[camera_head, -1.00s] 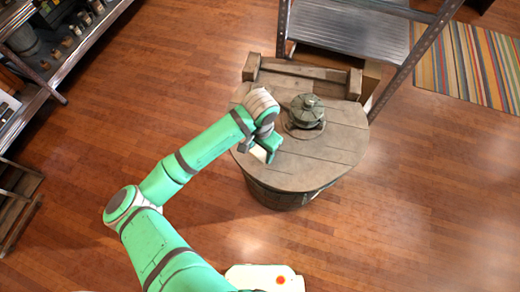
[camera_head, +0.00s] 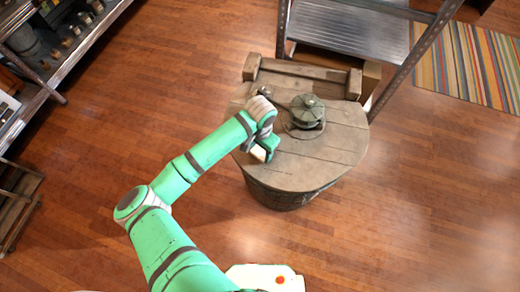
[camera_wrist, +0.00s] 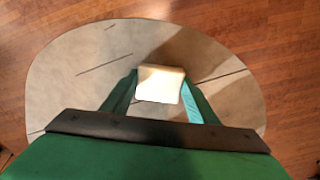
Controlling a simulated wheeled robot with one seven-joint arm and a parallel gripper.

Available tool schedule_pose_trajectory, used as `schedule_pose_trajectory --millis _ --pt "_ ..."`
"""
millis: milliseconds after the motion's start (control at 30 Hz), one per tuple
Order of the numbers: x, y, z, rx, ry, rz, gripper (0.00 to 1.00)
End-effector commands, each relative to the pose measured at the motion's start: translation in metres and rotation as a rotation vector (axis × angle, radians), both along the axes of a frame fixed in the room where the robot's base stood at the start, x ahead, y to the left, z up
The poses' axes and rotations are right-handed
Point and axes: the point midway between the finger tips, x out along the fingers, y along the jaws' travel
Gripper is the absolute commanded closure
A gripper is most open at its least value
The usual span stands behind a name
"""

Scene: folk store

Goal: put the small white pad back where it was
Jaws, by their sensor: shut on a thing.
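The small white pad (camera_wrist: 160,84) is between the two green fingers of my gripper (camera_wrist: 160,95) in the wrist view, with a finger against each side. In the head view the pad (camera_head: 259,154) shows as a pale patch at the fingertips of my gripper (camera_head: 266,153). My gripper is over the left front part of the round wooden barrel top (camera_head: 315,165). I cannot tell whether the pad touches the wood or hangs just above it.
A dark green metal fitting (camera_head: 307,110) stands on the barrel top right of my gripper. A wooden rail (camera_head: 305,77) runs along the back edge. A metal step ladder (camera_head: 350,30) stands behind. The right front of the top is clear.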

Motion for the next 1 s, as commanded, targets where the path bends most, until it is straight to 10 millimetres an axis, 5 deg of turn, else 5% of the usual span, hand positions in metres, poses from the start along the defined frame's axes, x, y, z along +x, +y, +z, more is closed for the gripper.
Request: schedule_pose_trajectory --millis 67,100,200,567,1000 --pt "0.000 0.000 -0.002 0.001 0.001 0.001 0.71" --pt "0.000 0.000 -0.003 0.001 0.001 0.001 0.44" --pt "0.000 0.000 -0.002 0.000 0.000 0.000 0.28" --pt "0.000 0.000 0.003 0.001 -0.001 0.000 0.28" --pt "0.001 0.000 0.080 0.001 -0.003 -0.003 0.28"
